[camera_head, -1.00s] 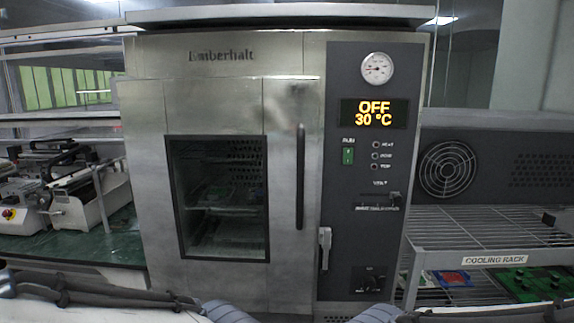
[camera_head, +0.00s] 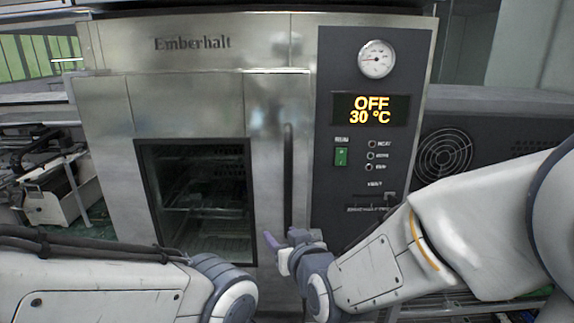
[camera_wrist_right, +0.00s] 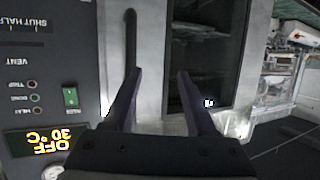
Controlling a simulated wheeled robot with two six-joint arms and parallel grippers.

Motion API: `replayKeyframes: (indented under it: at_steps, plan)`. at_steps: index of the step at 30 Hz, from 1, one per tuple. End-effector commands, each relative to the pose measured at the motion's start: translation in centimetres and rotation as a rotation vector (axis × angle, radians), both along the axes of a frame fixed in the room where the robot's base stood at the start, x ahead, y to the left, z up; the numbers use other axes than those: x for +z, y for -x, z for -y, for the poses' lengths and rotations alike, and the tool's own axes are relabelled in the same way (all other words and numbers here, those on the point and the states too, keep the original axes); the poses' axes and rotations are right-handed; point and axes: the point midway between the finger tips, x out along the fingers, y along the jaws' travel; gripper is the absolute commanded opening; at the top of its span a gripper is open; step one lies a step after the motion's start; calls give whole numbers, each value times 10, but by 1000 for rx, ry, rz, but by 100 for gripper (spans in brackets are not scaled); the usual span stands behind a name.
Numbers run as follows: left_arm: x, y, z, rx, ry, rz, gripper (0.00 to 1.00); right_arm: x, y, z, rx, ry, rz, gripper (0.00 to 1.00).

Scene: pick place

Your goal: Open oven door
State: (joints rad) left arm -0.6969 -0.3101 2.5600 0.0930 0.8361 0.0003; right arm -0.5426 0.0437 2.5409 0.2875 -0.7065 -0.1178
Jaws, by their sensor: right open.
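The oven (camera_head: 200,60) is a steel cabinet marked Emberhalt. Its door (camera_head: 110,120) is shut and has a dark window (camera_head: 200,195). A dark vertical handle (camera_head: 289,165) runs down the door's right side. My right gripper (camera_head: 284,236) is open and empty in front of the lower end of the handle. In the right wrist view, the fingers of the right gripper (camera_wrist_right: 159,72) are spread apart, and the handle (camera_wrist_right: 131,38) lies beyond the left fingertip. I cannot tell whether they touch. My left arm shows at lower left, but its gripper is out of view.
The control panel (camera_head: 365,90) right of the door reads OFF, 30 °C, with a green switch (camera_head: 341,157) and a dial (camera_head: 377,59). A fan grille (camera_head: 445,153) is at right. Lab equipment (camera_head: 45,185) stands on the bench at left.

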Motion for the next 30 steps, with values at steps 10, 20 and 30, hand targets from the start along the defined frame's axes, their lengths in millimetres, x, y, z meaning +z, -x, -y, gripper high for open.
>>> replayKeyframes:
  at_steps: [10,20,30]
  plan:
    - [24,0,0,0,0,0,50,71,-36,30,-143,-45,313,57]
    - [46,0,0,1,0,0,50,75,-85,21,-146,-46,320,57]
    - [64,0,0,2,0,0,50,73,-131,11,-143,-47,321,57]
